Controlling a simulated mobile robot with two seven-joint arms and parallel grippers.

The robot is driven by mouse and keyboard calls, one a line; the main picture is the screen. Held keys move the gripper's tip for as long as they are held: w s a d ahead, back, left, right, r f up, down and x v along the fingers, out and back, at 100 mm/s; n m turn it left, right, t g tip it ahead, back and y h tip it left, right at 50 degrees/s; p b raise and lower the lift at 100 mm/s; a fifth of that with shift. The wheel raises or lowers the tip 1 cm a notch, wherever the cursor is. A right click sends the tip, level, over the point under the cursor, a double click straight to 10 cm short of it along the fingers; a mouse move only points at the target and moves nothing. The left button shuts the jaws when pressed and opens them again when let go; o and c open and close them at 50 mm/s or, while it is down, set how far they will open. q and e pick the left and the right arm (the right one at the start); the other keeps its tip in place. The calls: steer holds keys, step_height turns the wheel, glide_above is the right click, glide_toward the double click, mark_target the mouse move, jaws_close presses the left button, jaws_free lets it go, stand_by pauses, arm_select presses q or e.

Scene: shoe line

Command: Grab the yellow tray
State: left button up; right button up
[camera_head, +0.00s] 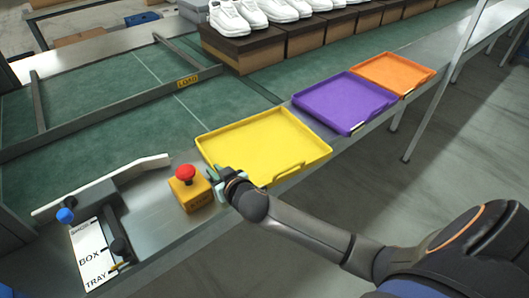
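The yellow tray (262,148) lies empty on the metal edge of the line, in the middle of the head view. It has a raised rim and a handle slot on its near right side. My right gripper (217,177) is at the tray's near left corner, by the rim. My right arm comes in from the lower right. The fingers are small and partly hidden by the wrist, so I cannot tell whether they are shut on the rim. My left gripper is out of view.
A purple tray (343,100) and an orange tray (393,72) lie farther right along the edge. A yellow box with a red button (186,174) stands just left of my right gripper. White shoes on brown boxes (250,49) line the back. A metal post (444,82) rises at right.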

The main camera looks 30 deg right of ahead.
jaws_close()
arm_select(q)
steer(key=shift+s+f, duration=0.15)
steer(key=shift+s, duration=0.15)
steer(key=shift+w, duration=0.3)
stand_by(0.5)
arm_select(e)
steer(key=shift+r, duration=0.15)
